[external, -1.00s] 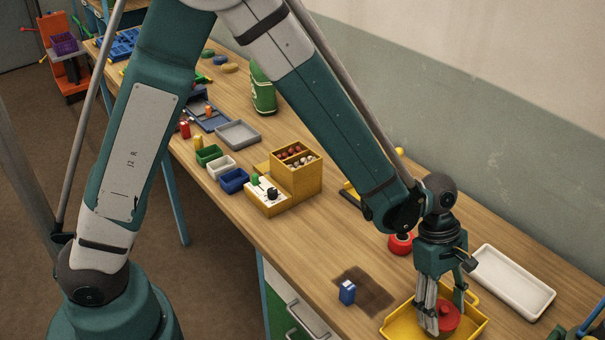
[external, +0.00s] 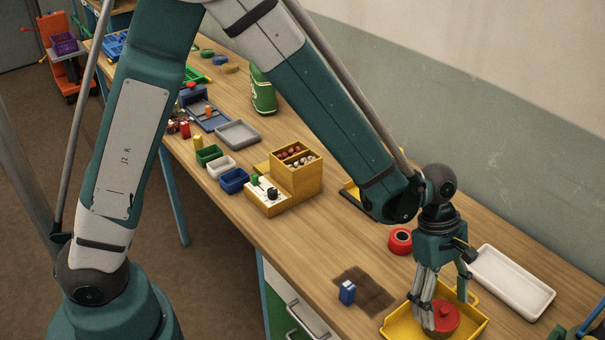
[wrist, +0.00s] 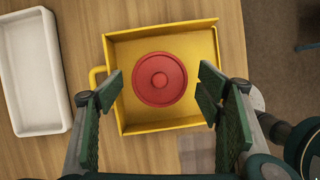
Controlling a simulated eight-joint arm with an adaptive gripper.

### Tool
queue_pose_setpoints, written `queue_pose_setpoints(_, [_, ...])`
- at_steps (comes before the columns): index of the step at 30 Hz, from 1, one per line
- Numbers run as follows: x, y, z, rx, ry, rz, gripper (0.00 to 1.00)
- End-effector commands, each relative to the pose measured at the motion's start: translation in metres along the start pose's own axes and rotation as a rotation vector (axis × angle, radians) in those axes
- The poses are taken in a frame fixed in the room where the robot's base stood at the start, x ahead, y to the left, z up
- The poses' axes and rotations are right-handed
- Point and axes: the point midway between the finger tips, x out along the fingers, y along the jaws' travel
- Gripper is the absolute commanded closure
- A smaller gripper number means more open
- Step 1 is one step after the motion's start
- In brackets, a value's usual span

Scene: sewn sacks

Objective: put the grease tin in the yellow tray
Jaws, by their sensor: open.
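A white tray (external: 512,283) lies right of the yellow one; it also shows in the wrist view (wrist: 35,75). A red roll (external: 400,241) stands behind my gripper. A small blue box (external: 347,292) stands by a brown stain. A yellow organiser (external: 297,172) stands further left.

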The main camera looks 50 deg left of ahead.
Motion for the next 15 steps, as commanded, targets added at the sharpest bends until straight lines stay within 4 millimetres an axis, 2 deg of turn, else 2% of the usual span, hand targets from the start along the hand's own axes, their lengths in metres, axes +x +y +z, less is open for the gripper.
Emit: queue_pose_setpoints(15, [-0.066,0.000,0.000,-0.001,0.000,0.000,0.34])
